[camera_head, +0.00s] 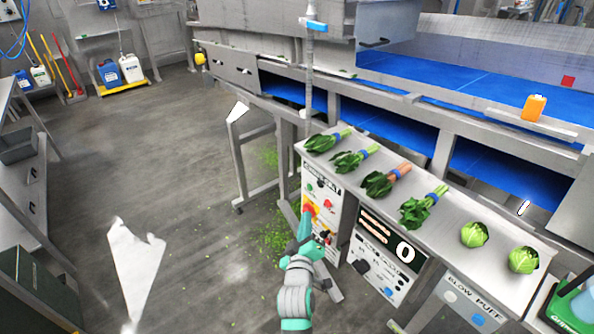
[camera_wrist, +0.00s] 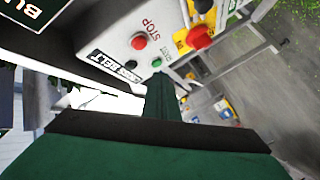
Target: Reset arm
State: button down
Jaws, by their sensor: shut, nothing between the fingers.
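My gripper (camera_head: 306,222) is in front of the control panel (camera_head: 319,187) at the left end of the steel counter, below the counter top. It is shut and empty. In the wrist view the dark green fingers (camera_wrist: 162,97) point toward the panel's lower part. The panel carries a red stop button (camera_wrist: 139,41), a green button (camera_wrist: 157,62) and a red mushroom button (camera_wrist: 199,37) on a yellow box. In the head view the gripper overlaps the panel's lower part; I cannot tell whether it touches it.
Several bunches of greens and two cabbages (camera_head: 474,234) lie on the counter (camera_head: 446,228). A second panel with a 0 display (camera_head: 404,252) is right of my arm. Blue belts (camera_head: 385,122) run behind. Leaf scraps litter the floor; the floor at left (camera_head: 150,140) is mostly clear.

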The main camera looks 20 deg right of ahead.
jog(key=s+a+f+y, duration=0.1)
jog(key=s+a+f, duration=0.35)
jog(key=s, duration=0.25)
jog(key=s+a+f+m+y, duration=0.1)
jog(key=s+a+f+y, duration=0.15)
jog(key=s+a, duration=0.35)
jog(key=s+a+f+y, duration=0.1)
jog(key=s+a+f, duration=0.25)
jog(key=s, duration=0.45)
jog(key=s+a+r+m+y, duration=0.1)
jog(key=s+a+r+m, duration=0.1)
jog(key=s, duration=0.9)
jog(key=s+a+r+m+y, duration=0.1)
jog(key=s+a, duration=0.4)
jog(key=s, duration=0.6)
jog(key=shift+s+r+m, duration=0.15)
jog(key=shift+r+m, duration=0.35)
jog(key=shift+r, duration=0.3)
jog(key=shift+y, duration=0.25)
